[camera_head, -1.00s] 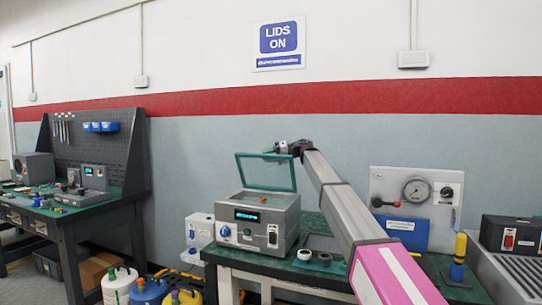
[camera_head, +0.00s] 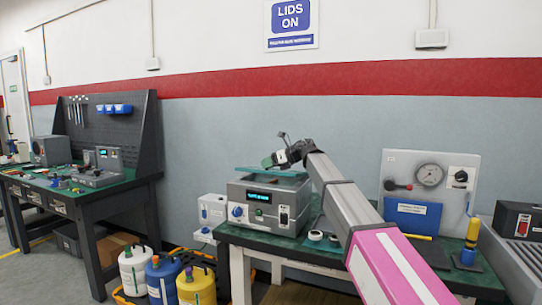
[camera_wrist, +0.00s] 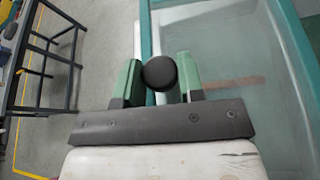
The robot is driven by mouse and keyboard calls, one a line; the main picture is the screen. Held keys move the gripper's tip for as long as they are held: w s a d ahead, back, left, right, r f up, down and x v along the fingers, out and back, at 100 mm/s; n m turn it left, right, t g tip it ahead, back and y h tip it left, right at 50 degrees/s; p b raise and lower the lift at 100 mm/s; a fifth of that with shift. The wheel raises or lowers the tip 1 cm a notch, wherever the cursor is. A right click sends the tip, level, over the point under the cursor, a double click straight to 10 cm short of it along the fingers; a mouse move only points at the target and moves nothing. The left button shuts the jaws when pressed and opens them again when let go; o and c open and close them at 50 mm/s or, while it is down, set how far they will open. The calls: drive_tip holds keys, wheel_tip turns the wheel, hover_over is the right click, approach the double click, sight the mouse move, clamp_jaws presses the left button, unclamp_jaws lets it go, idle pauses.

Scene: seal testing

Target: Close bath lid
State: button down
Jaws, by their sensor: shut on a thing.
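The bath (camera_head: 268,202) is a grey box with a small lit display, standing on the left part of the green-topped bench. Its clear, teal-framed lid (camera_head: 268,171) lies low and nearly flat over the top; I cannot tell whether it touches the rim all round. My gripper (camera_head: 268,161) is at the lid's left front part. In the wrist view, the green fingers of my gripper (camera_wrist: 159,66) are shut on the round black lid knob (camera_wrist: 159,73). The teal lid frame and clear pane (camera_wrist: 225,60) spread to the right below them.
A gauge panel (camera_head: 430,180) and a blue board (camera_head: 412,216) stand at the right of the bench. Two small rings (camera_head: 324,237) lie in front of the bath. A white box (camera_head: 212,212) is at its left. Coloured jugs (camera_head: 160,280) stand on the floor.

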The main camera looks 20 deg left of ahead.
sight(268, 172)
drive_tip(key=shift+s+f+n+t, duration=0.2)
drive_tip(key=shift+f+n, duration=0.1)
drive_tip(key=shift+f, duration=0.3)
drive_tip(key=shift+s+f+n+t, duration=0.2)
drive_tip(key=shift+s+f+n, duration=0.1)
drive_tip(key=shift+f, duration=0.3)
drive_tip(key=shift+s+f+n+t, duration=0.2)
drive_tip(key=shift+f+n, duration=0.1)
drive_tip(key=shift+f, duration=0.4)
drive_tip(key=c, duration=0.8)
unclamp_jaws()
drive_tip(key=shift+o, duration=0.2)
drive_tip(key=shift+w, duration=0.1)
drive_tip(key=v, duration=1.1)
drive_tip(key=shift+a, duration=0.1)
